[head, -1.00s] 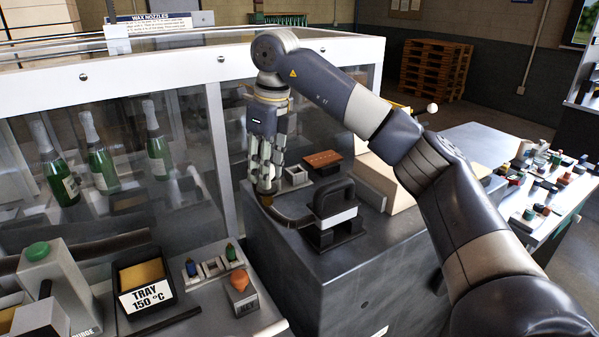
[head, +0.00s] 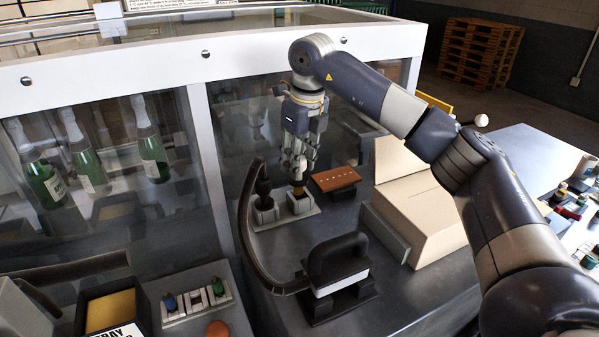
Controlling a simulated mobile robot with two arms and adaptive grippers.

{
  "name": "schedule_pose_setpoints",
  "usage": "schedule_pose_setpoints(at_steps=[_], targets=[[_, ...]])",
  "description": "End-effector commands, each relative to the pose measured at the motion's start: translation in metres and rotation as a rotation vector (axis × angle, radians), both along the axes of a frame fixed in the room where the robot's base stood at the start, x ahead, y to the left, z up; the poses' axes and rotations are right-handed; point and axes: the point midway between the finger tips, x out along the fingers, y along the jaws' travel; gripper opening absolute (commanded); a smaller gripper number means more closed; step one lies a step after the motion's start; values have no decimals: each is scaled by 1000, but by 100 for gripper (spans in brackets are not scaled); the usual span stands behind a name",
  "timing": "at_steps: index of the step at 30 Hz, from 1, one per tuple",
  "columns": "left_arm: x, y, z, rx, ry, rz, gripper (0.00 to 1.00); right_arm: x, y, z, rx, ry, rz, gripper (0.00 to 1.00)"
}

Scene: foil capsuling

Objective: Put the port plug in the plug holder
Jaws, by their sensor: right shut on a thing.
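My right gripper (head: 298,178) points straight down at the back of the grey bench, shut on the port plug (head: 299,190), a small orange-brown piece mostly hidden by the fingers. The plug is at the top of the right-hand pale square block of the plug holder (head: 300,207). I cannot tell whether it is seated in the block or just above it. The left-hand block (head: 265,215) stands beside it, with a black nozzle (head: 263,187) on a dark hose upright in it. My left gripper is not in view.
A brown slotted block (head: 335,179) lies just right of the holder. A black-handled device (head: 337,265) stands in front, with the hose (head: 250,245) curving on its left. A beige box (head: 415,200) is at right. The glass cabinet (head: 205,160) stands close on the left.

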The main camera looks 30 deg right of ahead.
Motion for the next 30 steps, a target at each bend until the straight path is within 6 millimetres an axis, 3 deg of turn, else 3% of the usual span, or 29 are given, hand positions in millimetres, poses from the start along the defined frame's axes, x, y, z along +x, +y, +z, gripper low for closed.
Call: schedule_pose_setpoints(at_steps=[4, 9, 12, 20, 21, 23, 30], targets=[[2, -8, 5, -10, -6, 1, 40, -1, -1, -12, -1, 3, -1, 4], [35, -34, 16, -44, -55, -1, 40, -1, -1, -35, -1, 2, 0, 4], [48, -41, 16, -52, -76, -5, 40, 0, -1, -39, 1, -2, 0, 4], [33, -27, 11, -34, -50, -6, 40, 0, -1, -43, 0, -1, 0, 4], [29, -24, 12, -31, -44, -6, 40, 0, 0, -42, 0, -1, 0, 37], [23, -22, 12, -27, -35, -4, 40, 0, 0, -42, 0, -1, 0, 50], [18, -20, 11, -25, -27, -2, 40, 0, 0, -41, 0, -1, 0, 50]])
